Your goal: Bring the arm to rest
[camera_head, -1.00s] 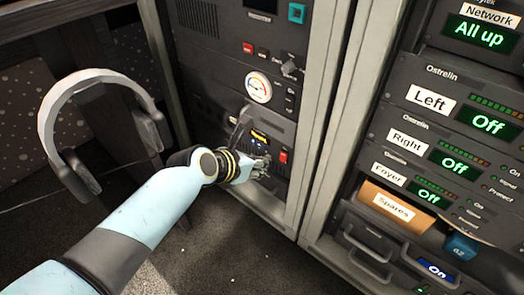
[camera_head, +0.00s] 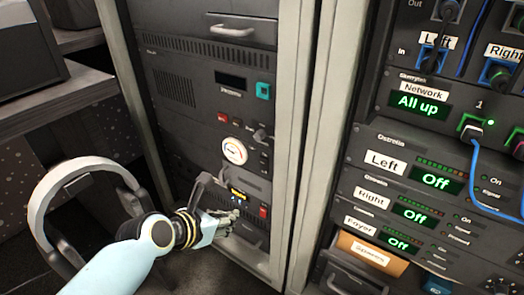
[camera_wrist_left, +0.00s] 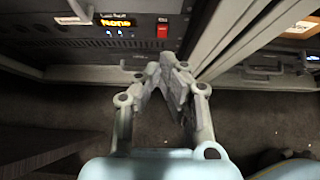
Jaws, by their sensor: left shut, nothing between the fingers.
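My left arm (camera_head: 120,268) comes in from the lower left in the head view. My left gripper (camera_head: 232,216) is in front of the lower part of the left rack (camera_head: 190,100), near a small lit display and a red switch (camera_head: 263,212). In the left wrist view the fingers (camera_wrist_left: 168,62) are closed together at their tips with nothing between them. The red switch (camera_wrist_left: 162,27) and an amber display reading "None" (camera_wrist_left: 110,26) show beyond the fingertips. I cannot tell whether the fingers touch the rack. My right gripper is not in view.
A desk (camera_head: 60,95) stands at the far left. The right rack holds units labelled Left (camera_head: 435,180), Right and Foyer, all showing "Off", and a Network unit (camera_head: 425,103) showing "All up". A blue cable (camera_head: 480,175) hangs there.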

